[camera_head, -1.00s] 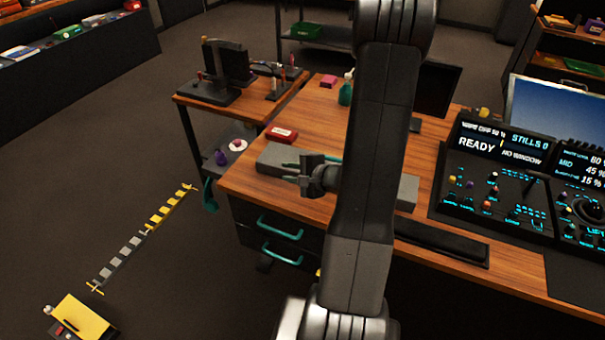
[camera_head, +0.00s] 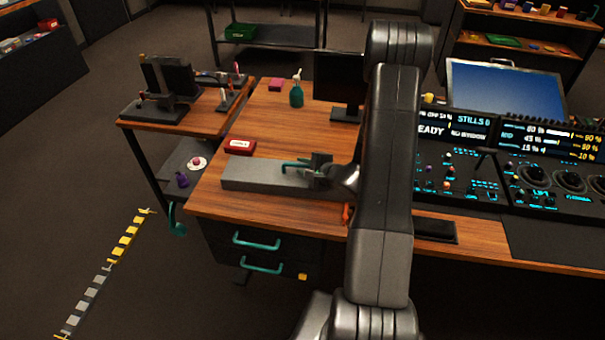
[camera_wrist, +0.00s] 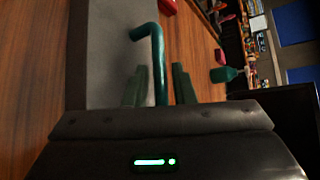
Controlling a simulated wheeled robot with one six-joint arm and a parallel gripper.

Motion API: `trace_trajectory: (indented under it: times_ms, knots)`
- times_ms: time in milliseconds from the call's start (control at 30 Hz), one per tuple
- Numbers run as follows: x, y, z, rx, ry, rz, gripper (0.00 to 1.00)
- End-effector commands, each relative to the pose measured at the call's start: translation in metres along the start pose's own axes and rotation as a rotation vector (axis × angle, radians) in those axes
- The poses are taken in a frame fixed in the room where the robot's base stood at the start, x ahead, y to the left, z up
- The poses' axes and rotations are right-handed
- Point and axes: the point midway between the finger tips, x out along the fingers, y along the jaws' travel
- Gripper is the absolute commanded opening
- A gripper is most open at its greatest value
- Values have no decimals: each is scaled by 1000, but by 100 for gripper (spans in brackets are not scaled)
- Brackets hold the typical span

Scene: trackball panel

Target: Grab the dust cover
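The dust cover (camera_head: 250,172) looks like a long, low grey block lying on the wooden desk. It has a teal bent handle (camera_head: 293,165). My gripper (camera_head: 316,168) is at the handle, above the cover's right part, which my arm partly hides. In the wrist view, the grey cover (camera_wrist: 108,45) is at left and the teal handle (camera_wrist: 157,62) runs between the two green fingers of my gripper (camera_wrist: 159,85). Narrow gaps show on both sides of the handle, so the fingers look open around it.
A red box (camera_head: 240,146) sits just behind the cover's left end. A teal spray bottle (camera_head: 296,92) and a monitor (camera_head: 338,78) stand farther back. A control panel (camera_head: 455,165) is at right. Drawers with teal handles (camera_head: 257,241) are below the desk's front edge.

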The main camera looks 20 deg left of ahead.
Motion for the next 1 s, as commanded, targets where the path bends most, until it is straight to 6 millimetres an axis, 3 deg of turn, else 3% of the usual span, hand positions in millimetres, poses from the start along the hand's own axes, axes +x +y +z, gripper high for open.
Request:
trace_trajectory:
  times_ms: [300,433,1000]
  knots:
    - [7,1,0,0,0,1,23]
    - [7,1,0,0,0,1,0]
    - [3,-9,4,-2,0,-2,0]
